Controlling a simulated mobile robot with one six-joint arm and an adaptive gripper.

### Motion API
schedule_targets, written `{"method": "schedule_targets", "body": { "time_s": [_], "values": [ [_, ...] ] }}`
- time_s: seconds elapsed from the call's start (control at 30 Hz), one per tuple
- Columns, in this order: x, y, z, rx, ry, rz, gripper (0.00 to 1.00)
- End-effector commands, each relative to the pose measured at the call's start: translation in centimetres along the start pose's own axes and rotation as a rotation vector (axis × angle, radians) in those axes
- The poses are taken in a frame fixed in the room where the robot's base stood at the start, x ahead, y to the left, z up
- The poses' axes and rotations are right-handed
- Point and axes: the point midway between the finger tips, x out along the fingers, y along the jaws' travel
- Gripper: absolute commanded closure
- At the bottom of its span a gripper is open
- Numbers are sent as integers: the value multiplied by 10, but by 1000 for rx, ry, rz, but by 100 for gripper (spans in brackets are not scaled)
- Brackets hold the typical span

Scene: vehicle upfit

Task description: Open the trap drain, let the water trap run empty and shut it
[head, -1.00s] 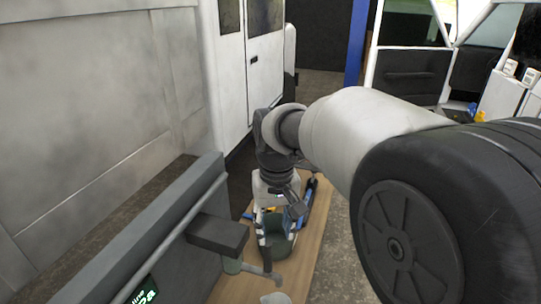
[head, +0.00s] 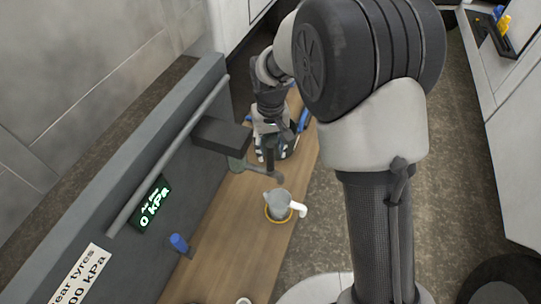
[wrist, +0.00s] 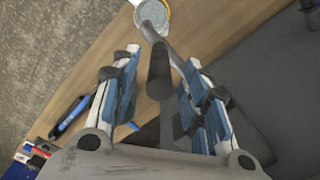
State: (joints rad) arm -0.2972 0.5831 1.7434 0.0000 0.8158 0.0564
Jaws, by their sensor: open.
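The water trap hangs under a dark box (head: 221,137) on the grey panel; its bowl (head: 238,163) is small and grey-green. A grey drain lever (head: 262,173) reaches out from it to the right and ends in a dark upright grip. My gripper (head: 272,140) is just behind this lever. In the wrist view my gripper (wrist: 160,82) is open, its blue-padded fingers on either side of the dark grip (wrist: 159,76), with gaps on both sides. A clear jug (head: 279,205) with a white handle stands in a yellow ring on the bench, also seen in the wrist view (wrist: 153,12).
A green-lit display (head: 151,204) reads air line 0 kPa. A blue-handled tap (head: 179,243) sticks out of the panel nearer me. A rail (head: 170,155) runs along the panel. Blue tools lie on the wooden bench (head: 225,235) behind my gripper.

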Motion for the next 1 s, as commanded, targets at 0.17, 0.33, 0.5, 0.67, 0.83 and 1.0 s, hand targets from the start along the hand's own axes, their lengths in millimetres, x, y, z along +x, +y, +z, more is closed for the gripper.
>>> {"method": "schedule_targets", "body": {
  "time_s": [0.17,0.33,0.5,0.67,0.83,1.0],
  "values": [
    [30,0,0,0,-2,0,59],
    [43,0,0,0,0,0,59],
    [45,0,0,0,1,0,59],
    [45,0,0,0,1,0,59],
    [45,0,0,0,1,0,71],
    [45,0,0,0,1,0,82]
  ]
}}
